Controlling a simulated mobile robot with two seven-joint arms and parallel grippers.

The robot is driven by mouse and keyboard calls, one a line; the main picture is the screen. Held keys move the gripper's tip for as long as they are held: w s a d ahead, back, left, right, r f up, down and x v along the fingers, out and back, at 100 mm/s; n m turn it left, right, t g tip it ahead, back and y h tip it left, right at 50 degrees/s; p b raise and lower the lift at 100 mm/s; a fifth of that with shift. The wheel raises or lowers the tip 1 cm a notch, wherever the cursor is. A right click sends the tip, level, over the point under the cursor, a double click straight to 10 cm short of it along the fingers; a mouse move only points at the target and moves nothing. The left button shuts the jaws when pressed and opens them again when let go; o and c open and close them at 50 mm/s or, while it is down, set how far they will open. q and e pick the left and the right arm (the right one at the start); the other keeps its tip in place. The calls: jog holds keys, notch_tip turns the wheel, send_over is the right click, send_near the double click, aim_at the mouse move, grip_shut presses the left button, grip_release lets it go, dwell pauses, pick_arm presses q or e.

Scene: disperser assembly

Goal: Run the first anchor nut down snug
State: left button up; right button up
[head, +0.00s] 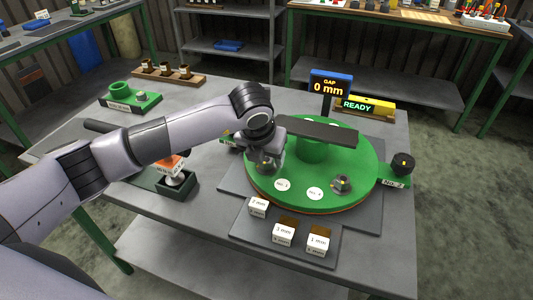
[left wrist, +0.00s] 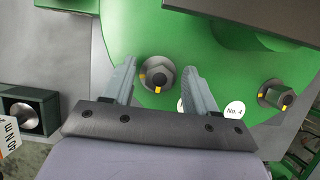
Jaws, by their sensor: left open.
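The green disc (head: 355,160) lies on a grey plate. My left gripper (head: 268,163) is over its left front part, pointing down. In the left wrist view the gripper (left wrist: 160,68) is open, its fingers on either side of a hex nut (left wrist: 157,74) with yellow marks; whether they touch it I cannot tell. In the head view my gripper largely hides that nut. A second nut (left wrist: 275,95) with yellow marks sits to the right by the "No. 4" label (left wrist: 235,109); in the head view that nut (head: 342,185) is at the disc's front. My right gripper is not in view.
A dark bar (head: 318,132) spans above the disc. The display (head: 331,86) reads "GAP 0 mm" and a yellow box (head: 368,106) reads "READY". Marked white blocks (head: 317,243) stand in front. An orange-topped tool (head: 173,165) stands in a dark green holder (head: 178,187).

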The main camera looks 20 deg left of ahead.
pick_arm(q)
jog(key=shift+f, duration=0.2)
jog(key=c, duration=1.1)
jog(key=shift+o, duration=0.2)
